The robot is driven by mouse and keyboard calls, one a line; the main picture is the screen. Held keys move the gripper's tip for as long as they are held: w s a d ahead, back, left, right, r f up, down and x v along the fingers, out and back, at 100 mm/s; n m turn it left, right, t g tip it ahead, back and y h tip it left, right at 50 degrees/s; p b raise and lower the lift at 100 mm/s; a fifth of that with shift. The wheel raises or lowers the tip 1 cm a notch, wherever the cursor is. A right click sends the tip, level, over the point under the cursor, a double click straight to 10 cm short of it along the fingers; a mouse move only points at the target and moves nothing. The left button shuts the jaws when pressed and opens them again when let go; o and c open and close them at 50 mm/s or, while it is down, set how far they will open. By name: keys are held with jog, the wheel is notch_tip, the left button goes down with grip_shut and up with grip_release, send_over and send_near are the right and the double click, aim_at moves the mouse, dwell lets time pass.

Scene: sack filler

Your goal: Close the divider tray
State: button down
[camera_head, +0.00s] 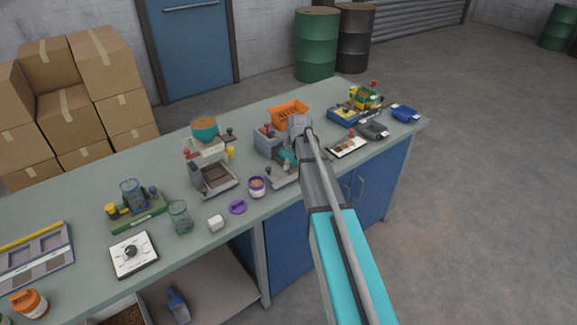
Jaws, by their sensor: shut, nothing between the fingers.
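I cannot tell for sure which thing is the divider tray. A grey unit (267,141) with a red knob stands mid-bench, and a low grey tray part (281,181) shows in front of it. A flat grey tray with compartments (40,262) and a yellow bar lies at the far left, its compartments exposed. My gripper (286,164) is shut and empty, low beside the grey unit and above the low tray part. My arm hides part of this area, and I cannot tell whether the gripper touches anything.
A grey machine with an open-topped drawer (215,177) stands left of my gripper. A purple-rimmed jar (257,187), a purple ring (237,207) and a white cube (215,222) are near the front edge. An orange bin (288,111) stands behind. A dark-windowed panel (347,147) lies right.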

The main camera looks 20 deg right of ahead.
aim_at(273, 175)
jog(key=shift+b+x, duration=1.6)
jog(key=shift+x, duration=0.35)
jog(key=shift+w+a+r, duration=0.1)
jog(key=shift+w+a, duration=1.3)
jog(key=shift+w, duration=0.1)
jog(key=w+a, duration=0.1)
jog(key=w, duration=0.2)
jog(key=w+a, duration=0.1)
jog(key=w, duration=0.3)
jog(key=w+a, duration=0.2)
jog(key=w, duration=0.2)
jog(key=shift+a, duration=0.1)
